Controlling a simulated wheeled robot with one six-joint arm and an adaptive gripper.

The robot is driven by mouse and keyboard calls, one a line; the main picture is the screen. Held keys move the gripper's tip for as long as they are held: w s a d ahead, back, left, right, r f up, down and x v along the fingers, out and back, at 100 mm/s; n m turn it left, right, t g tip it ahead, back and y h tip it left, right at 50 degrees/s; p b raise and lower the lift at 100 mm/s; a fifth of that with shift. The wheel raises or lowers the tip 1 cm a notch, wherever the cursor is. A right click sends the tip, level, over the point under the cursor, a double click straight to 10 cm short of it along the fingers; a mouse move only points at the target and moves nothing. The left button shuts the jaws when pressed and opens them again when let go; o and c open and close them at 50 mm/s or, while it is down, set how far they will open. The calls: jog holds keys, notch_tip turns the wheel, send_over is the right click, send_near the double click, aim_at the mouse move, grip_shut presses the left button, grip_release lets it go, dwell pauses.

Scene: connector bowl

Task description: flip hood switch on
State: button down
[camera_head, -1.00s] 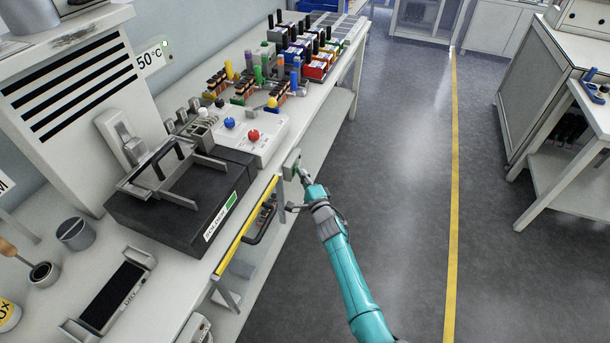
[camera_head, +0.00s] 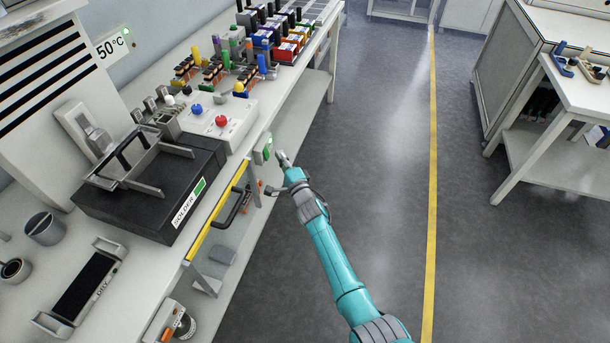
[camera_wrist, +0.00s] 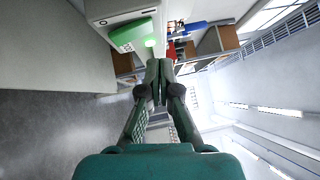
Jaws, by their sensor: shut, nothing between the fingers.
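The hood switch is a small pale box with a green rocker (camera_head: 267,151) on the front edge of the bench. In the wrist view, its green rocker (camera_wrist: 131,34) is large and close, tilted in its pale housing, with a glowing green spot at its right end. My gripper (camera_head: 282,158) is just right of the switch in the head view, with a small gap between them. In the wrist view, my gripper (camera_wrist: 159,66) has its fingers together and empty, just below the glowing spot; whether they touch it is unclear.
A black solder box (camera_head: 150,205) and a white panel with blue and red knobs (camera_head: 232,135) stand on the bench. A yellow-edged drawer front with a dark handle (camera_head: 228,208) is left of the switch. The floor (camera_head: 370,150) to the right is clear.

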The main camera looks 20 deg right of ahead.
jog(key=s+d+r, duration=0.1)
jog(key=s+d, duration=0.1)
jog(key=s, duration=0.8)
jog(key=shift+r, duration=0.2)
jog(key=shift+s, duration=0.1)
